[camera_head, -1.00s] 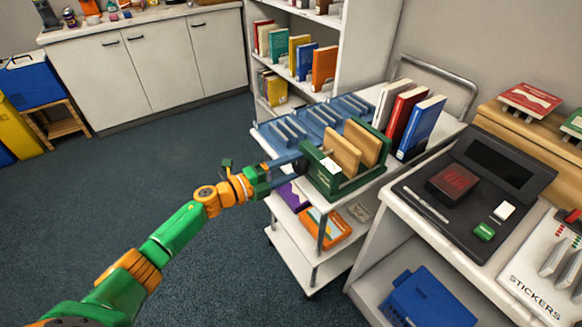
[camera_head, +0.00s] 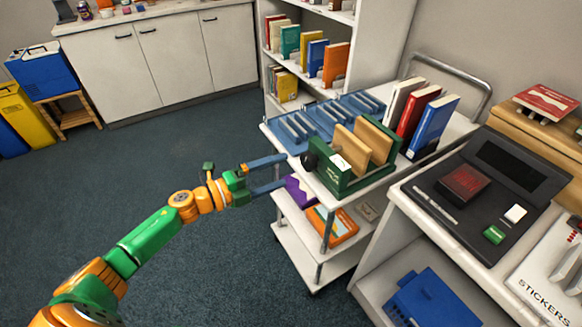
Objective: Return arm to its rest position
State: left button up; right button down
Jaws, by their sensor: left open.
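My left arm comes in from the lower left, green and orange. My left gripper (camera_head: 280,173) is open and empty, its two blue fingers pointing right. It is beside the white cart (camera_head: 318,268), just left of the green box (camera_head: 345,181) on the cart's top. The green box has a round black knob on its left end and holds tan wooden dividers. The fingers appear apart from the box. My right gripper is not in view.
Books (camera_head: 432,124) and a blue slotted rack (camera_head: 295,132) stand on the cart's top. An orange box (camera_head: 335,227) sits on its lower shelf. A desk with a black device (camera_head: 487,180) is at right. Open floor (camera_head: 150,165) lies at left.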

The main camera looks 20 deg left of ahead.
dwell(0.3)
pick_arm(q)
jog(key=shift+a, duration=0.1)
jog(key=s+a+f+n+y+p, duration=0.1)
jog(key=a+f+n+y, duration=0.15)
jog(key=f+n, duration=0.3)
jog(key=s+a+f+n+y, duration=0.1)
jog(key=a+f+n+y, duration=0.1)
jog(key=f+n+y, duration=0.35)
jog(key=s+a+f+n+g+y+p, duration=0.1)
jog(key=s+f+n+g, duration=0.15)
jog(key=s+f, duration=0.4)
jog(key=s+f+n+g+y, duration=0.1)
jog(key=s+f+n, duration=0.25)
jog(key=f, duration=0.55)
jog(key=s+d+f+n+g, duration=0.2)
jog(key=s+f+g, duration=0.1)
jog(key=s, duration=0.6)
jog(key=s+d+f+n+g, duration=0.2)
jog(key=s+d+f+g, duration=0.1)
jog(key=s, duration=0.6)
jog(key=s+d+f+n+g+p, duration=0.1)
jog(key=s+d+f+n+g, duration=0.1)
jog(key=s+f, duration=0.3)
jog(key=s+g, duration=0.1)
jog(key=s, duration=0.3)
jog(key=shift+s+d+y, duration=0.15)
jog(key=shift+d+y, duration=0.15)
jog(key=shift+d, duration=0.1)
jog(key=shift+f, duration=0.1)
